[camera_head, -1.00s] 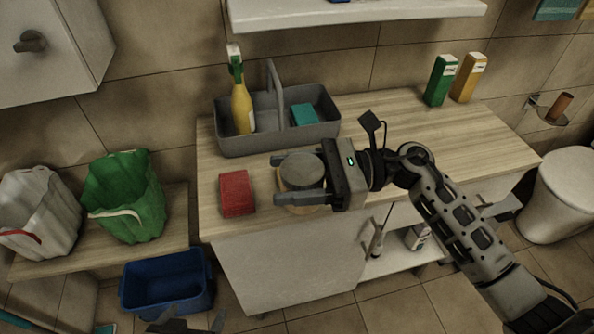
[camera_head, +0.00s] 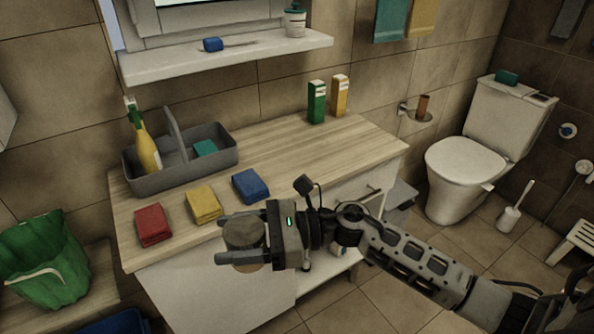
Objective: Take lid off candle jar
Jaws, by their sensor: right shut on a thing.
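My right gripper (camera_head: 223,242) reaches in from the right and is shut on the candle jar (camera_head: 244,234), a short round brownish thing with a flat, dull top. It is held upright in front of the counter's front edge, with one finger on either side. I cannot make out a seam between lid and jar, and the fingers hide part of its side. My left gripper is out of view.
The wooden counter (camera_head: 268,143) holds a grey caddy (camera_head: 190,172) with a yellow spray bottle, red (camera_head: 153,225), yellow (camera_head: 203,205) and blue (camera_head: 251,186) cloths, and two cartons at the back. A toilet (camera_head: 466,170) stands at the right.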

